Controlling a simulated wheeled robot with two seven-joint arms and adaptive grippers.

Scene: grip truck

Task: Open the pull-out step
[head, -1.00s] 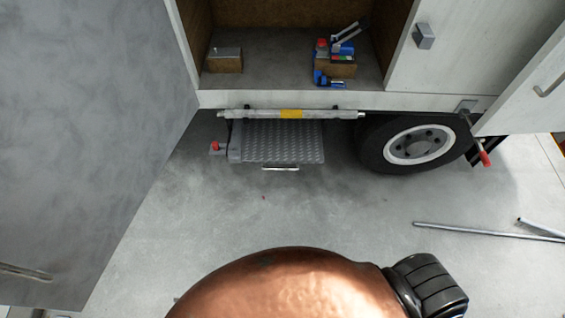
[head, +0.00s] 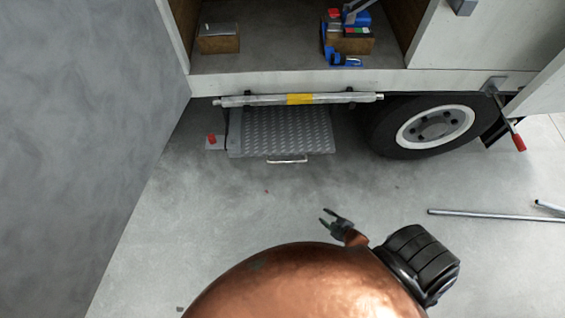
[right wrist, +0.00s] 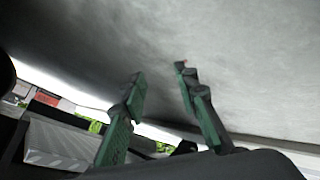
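The pull-out step (head: 287,130) is a grey tread-plate slab under the truck's sill, with a small metal handle (head: 288,161) on its front edge. A red knob (head: 212,140) sits on a bracket at its left. My right gripper (head: 332,217) shows above my copper-coloured body, in front of the step and well apart from it. Its two fingers are spread with nothing between them. In the right wrist view the green-padded fingers (right wrist: 162,95) also stand apart over bare grey floor. My left gripper is not in view.
A bar with a yellow band (head: 300,99) runs above the step. The wheel (head: 436,127) stands to its right, with a red-tipped lever (head: 519,142) beyond. Metal poles (head: 495,215) lie on the floor at right. Floor before the step is clear.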

